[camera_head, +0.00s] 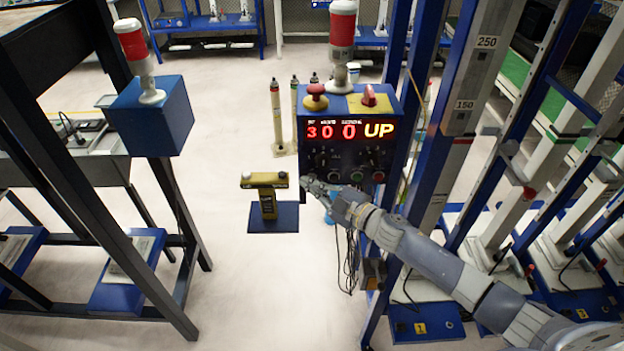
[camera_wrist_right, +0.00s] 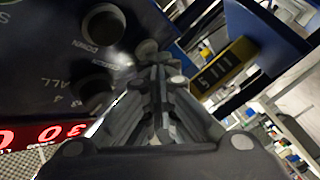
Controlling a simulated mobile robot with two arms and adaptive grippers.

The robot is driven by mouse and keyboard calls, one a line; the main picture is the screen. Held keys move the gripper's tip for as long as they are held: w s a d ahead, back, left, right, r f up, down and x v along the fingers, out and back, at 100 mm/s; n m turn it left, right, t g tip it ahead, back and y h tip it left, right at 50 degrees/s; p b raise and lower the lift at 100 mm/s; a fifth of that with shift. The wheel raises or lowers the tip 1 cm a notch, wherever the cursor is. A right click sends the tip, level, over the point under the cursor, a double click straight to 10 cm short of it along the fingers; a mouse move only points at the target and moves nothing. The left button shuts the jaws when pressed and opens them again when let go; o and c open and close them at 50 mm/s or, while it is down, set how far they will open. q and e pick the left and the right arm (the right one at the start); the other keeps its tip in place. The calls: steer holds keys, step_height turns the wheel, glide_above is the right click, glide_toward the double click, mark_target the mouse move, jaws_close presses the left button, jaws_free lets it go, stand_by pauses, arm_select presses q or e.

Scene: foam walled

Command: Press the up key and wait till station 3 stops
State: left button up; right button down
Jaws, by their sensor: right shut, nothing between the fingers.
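The blue control box (camera_head: 352,140) stands at the centre of the head view. Its lit red and yellow display (camera_head: 350,130) reads 3, 0, 0 and UP. Knobs and a row of small round buttons (camera_head: 356,176) sit below the display. My right gripper (camera_head: 308,182) is shut and empty at the box's lower left edge. In the right wrist view its fingertips (camera_wrist_right: 148,50) are close to the panel face (camera_wrist_right: 45,60), beside round controls marked DOWN. I cannot tell whether they touch. The up key is not readable. My left gripper is not in view.
A red stop button (camera_head: 317,97) and a red switch (camera_head: 370,95) sit on top of the box, with a red beacon (camera_head: 342,25) behind. A yellow-topped stand (camera_head: 265,182) is to the left. Blue-and-white columns (camera_head: 470,90) crowd the right. Open floor lies left of centre.

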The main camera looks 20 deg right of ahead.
steer(key=shift+s+a+p, duration=0.2)
steer(key=shift+s+p, duration=0.1)
steer(key=shift+s, duration=0.55)
steer(key=s, duration=0.2)
steer(key=s+a+p, duration=0.1)
steer(key=s, duration=0.1)
steer(key=shift+s+a, duration=0.2)
steer(key=shift+s, duration=0.2)
steer(key=shift+m+h, duration=0.3)
